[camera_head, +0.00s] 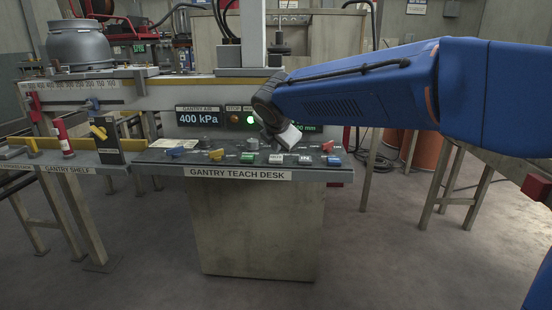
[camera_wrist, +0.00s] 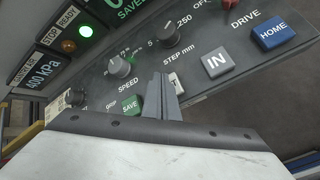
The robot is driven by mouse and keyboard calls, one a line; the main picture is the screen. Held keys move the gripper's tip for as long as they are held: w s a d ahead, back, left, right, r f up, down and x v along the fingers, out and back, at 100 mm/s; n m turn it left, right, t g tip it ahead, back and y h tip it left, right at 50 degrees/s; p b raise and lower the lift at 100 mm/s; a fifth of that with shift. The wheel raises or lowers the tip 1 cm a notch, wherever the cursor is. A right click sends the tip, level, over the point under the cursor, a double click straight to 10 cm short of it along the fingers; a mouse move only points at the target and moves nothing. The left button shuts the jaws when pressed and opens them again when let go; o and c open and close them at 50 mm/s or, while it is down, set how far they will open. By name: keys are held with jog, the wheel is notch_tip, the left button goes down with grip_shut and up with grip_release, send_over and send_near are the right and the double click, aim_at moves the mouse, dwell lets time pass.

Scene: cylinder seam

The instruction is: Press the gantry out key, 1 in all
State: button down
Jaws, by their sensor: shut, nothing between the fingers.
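The gantry teach desk (camera_head: 240,174) stands in the middle of the head view, its sloped panel carrying a row of keys. In the wrist view a pale key (camera_wrist: 177,84) showing only the letter T sits between the green SAVE key (camera_wrist: 131,106) and the grey IN key (camera_wrist: 216,62). The rest of its label is hidden behind my fingers; its place suits the OUT key. My gripper (camera_wrist: 160,88) is shut and empty, with its fingertips over the panel beside that key. I cannot tell whether they touch it. In the head view my gripper (camera_head: 284,140) is over the desk's right half.
The blue HOME key (camera_wrist: 273,33) lies right of IN. The SPEED knob (camera_wrist: 120,67) and STEP knob (camera_wrist: 171,37) stand up close to my fingers. The green READY lamp (camera_wrist: 85,30) is lit. The display (camera_head: 199,118) reads 400 kPa. A shelf (camera_head: 80,168) adjoins at left.

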aim_at(276, 159)
jog(key=shift+f, duration=0.15)
jog(key=shift+f, duration=0.3)
jog(key=shift+f, duration=0.45)
dwell(0.9)
dwell(0.4)
jog(key=shift+r, duration=3.45)
